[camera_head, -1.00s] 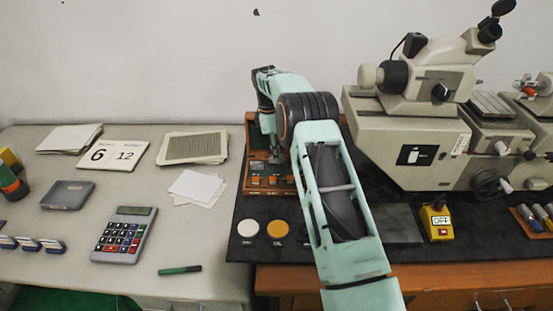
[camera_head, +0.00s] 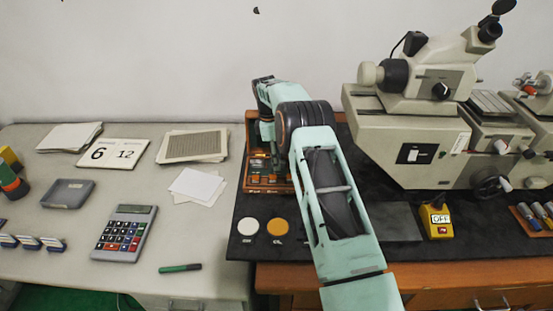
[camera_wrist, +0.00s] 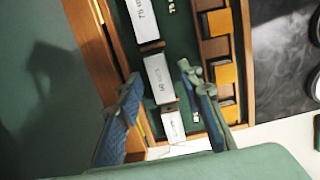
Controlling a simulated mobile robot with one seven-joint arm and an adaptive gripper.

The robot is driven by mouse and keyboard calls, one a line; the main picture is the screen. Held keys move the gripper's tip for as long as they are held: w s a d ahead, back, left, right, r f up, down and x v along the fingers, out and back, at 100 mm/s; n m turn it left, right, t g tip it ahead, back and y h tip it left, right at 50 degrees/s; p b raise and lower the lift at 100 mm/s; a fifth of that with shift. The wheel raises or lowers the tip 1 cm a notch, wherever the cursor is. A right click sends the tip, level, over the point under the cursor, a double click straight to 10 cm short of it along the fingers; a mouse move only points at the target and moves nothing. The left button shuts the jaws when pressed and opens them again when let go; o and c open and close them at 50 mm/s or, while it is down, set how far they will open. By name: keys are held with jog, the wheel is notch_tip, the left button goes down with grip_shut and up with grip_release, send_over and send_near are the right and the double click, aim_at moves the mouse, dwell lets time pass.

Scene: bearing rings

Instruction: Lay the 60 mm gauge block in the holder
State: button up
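The 60 mm gauge block (camera_wrist: 158,78) is a pale grey block with a printed label, lying in a green-lined channel of a wooden case (camera_wrist: 97,55). A larger block (camera_wrist: 147,20), apparently marked 75, lies above it in the wrist view, and a smaller one (camera_wrist: 173,126) below. My gripper (camera_wrist: 160,75) is open, with one finger on each side of the 60 mm block; I cannot tell whether they touch it. In the head view the case (camera_head: 268,190) is partly hidden by my arm. I cannot make out which part is the holder.
Round pads (camera_head: 277,227) and a grey plate (camera_head: 400,222) lie on the black mat. A yellow device (camera_head: 436,220) and a large microscope instrument (camera_head: 410,130) stand to the right. A calculator (camera_head: 125,233), marker (camera_head: 180,268) and papers (camera_head: 197,185) lie on the left table.

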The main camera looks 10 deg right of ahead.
notch_tip(320, 180, up, 10)
jog(key=shift+w+a+b, duration=0.25)
jog(key=shift+a+b, duration=0.05)
jog(key=shift+b, duration=0.15)
jog(key=shift+r, duration=0.2)
jog(key=shift+c, duration=0.6)
jog(key=shift+r, duration=0.1)
jog(key=shift+c, duration=0.5)
jog(key=s+d+t+y+b, duration=0.1)
jog(key=d+y+b, duration=0.1)
jog(key=d+y, duration=0.4)
jog(key=p+x, duration=0.2)
jog(key=x, duration=0.9)
jog(key=shift+s+a+f, duration=0.15)
jog(key=shift+a+f, duration=0.05)
jog(key=shift+f, duration=0.1)
